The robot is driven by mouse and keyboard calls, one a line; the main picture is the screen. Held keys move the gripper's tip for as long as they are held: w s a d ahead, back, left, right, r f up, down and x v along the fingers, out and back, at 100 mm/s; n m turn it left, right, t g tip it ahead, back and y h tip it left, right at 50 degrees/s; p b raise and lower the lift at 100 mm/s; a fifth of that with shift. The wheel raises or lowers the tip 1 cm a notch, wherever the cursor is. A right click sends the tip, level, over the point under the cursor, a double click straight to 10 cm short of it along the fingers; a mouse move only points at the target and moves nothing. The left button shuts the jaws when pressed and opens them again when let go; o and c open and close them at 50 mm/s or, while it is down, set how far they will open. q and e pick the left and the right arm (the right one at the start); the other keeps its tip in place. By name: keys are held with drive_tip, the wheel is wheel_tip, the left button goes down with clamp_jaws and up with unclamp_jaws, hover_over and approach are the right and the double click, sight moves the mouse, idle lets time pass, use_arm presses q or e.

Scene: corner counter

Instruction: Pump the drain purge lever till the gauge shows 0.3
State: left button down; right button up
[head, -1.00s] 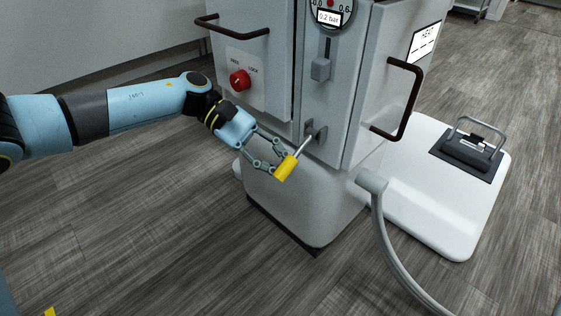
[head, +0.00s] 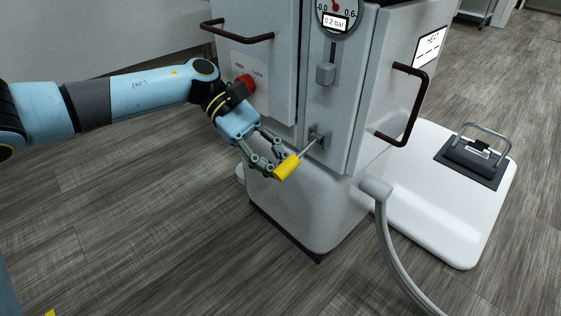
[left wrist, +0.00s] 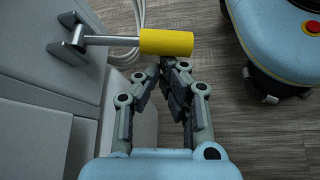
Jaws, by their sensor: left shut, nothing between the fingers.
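The drain purge lever has a yellow handle (head: 286,167) on a thin metal rod, set in a grey bracket (head: 318,138) low on the front of the white machine. The handle points out and down toward the left. The gauge (head: 337,14) above is cut by the top edge; its display reads 0.2 bar. My left gripper (head: 275,170) is shut and empty, with its fingertips right at the yellow handle. In the left wrist view the closed fingertips (left wrist: 170,66) lie against or just beside the yellow handle (left wrist: 166,42), not around it. My right gripper is not in view.
A red knob (head: 245,83) is close to my left wrist. Brown handles (head: 236,36) and (head: 405,105) stick out from the machine. A grey slider (head: 326,73) sits below the gauge. A grey hose (head: 390,235) curves down at right, by a white platform (head: 440,225).

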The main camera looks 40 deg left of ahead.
sight(282, 164)
use_arm(q)
drive_tip(key=r, duration=0.1)
drive_tip(key=s+r, duration=0.1)
drive_tip(key=r, duration=0.1)
drive_tip(key=shift+r+p, duration=0.4)
drive_tip(key=shift+r, duration=0.9)
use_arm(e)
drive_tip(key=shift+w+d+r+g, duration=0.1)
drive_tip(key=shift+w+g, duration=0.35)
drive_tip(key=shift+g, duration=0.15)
use_arm(q)
drive_tip(key=shift+r, duration=0.1)
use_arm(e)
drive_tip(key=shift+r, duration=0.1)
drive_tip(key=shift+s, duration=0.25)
